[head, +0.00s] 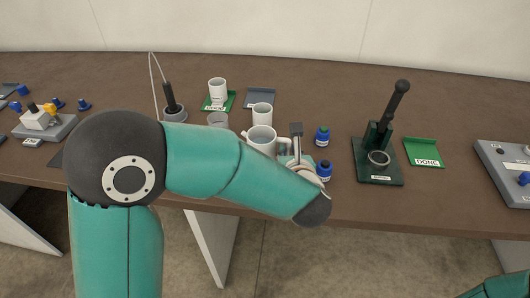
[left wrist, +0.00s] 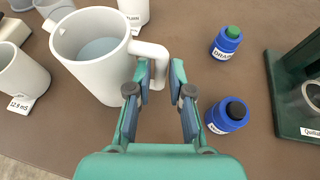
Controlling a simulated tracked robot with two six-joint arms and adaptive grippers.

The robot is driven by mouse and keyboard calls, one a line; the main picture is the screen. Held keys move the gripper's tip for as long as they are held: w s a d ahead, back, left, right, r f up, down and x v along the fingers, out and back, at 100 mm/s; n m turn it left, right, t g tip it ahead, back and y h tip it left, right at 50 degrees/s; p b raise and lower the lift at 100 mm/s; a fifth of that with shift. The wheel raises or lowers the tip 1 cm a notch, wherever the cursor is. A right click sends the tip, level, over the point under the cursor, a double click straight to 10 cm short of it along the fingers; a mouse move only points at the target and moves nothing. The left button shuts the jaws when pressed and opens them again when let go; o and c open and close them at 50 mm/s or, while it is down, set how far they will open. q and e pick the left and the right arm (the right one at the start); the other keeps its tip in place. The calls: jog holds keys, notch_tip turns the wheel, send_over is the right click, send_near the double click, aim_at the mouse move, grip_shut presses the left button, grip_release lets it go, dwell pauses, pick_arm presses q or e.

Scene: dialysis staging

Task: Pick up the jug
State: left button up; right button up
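The jug (head: 261,139) is a white, upright vessel on the brown table, partly hidden by my left arm in the head view. The left wrist view shows the jug (left wrist: 98,75) with grey-looking liquid inside and its handle (left wrist: 153,52) pointing at my left gripper. My left gripper (left wrist: 162,75) is open, with its fingers on either side of the lower handle. I cannot tell whether either finger touches it. In the head view the left gripper (head: 295,145) is just right of the jug. My right gripper is out of view.
Two blue bottles (left wrist: 228,40) (left wrist: 227,115) stand close to the right of the left gripper. A dark green press-like stand (head: 379,160) is farther right. White cups (head: 262,110) (head: 217,88) stand behind the jug. A green DONE tray (head: 424,150) lies at right.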

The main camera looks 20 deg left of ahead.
pick_arm(q)
jog(key=shift+x, duration=1.35)
jog(key=shift+r, duration=0.15)
grip_shut()
jog(key=shift+r, duration=0.3)
